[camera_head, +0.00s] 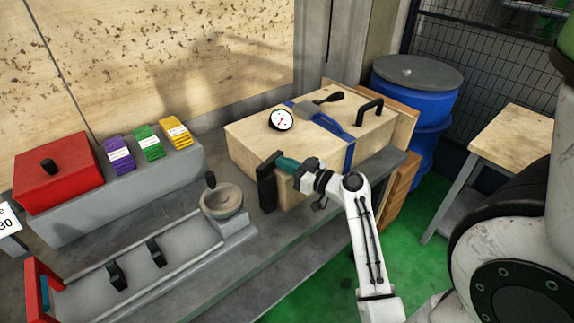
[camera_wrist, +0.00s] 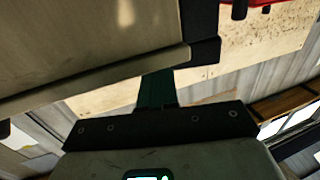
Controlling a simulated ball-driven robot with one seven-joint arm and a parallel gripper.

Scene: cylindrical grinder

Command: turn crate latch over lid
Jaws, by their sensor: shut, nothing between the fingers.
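The pale wooden crate (camera_head: 245,140) with its lid stands on the grey bench. A dark upright bar, which looks like the latch (camera_head: 266,188), is at the crate's front left corner, with its upper end near the lid's edge. My gripper (camera_head: 283,162) is shut and empty, its teal fingers beside the upper end of that bar; whether they touch it is unclear. In the wrist view the teal fingers (camera_wrist: 155,88) point at the crate's edge (camera_wrist: 110,78), next to a dark block (camera_wrist: 203,50) that may be the latch.
A dial gauge (camera_head: 281,120), a blue strap (camera_head: 325,122) and a black handle (camera_head: 369,111) are on the lid. A stone bowl (camera_head: 222,203) stands left of the crate. A red box (camera_head: 60,175) is far left, blue drums (camera_head: 415,85) behind right. Green floor lies right.

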